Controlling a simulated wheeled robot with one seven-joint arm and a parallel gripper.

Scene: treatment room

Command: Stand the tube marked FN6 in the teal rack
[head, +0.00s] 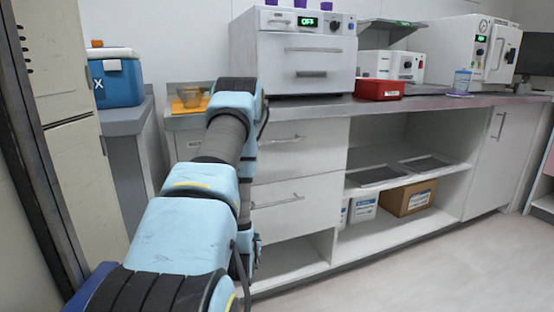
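I see no tube that I can read as FN6 and no teal rack in the head view. My arm reaches forward from the lower left, bends at the top and folds down behind itself. A small part of its far end shows low beside the drawers, but the fingertips are hidden. I cannot tell whether my gripper is open or holds anything.
A grey counter (405,102) carries a white oven (306,60), red box (380,90), clear purple-based container (461,82) and white autoclave (465,50). An orange tray (188,105) lies left, near a blue cooler (118,82). Open floor (430,265) lies right.

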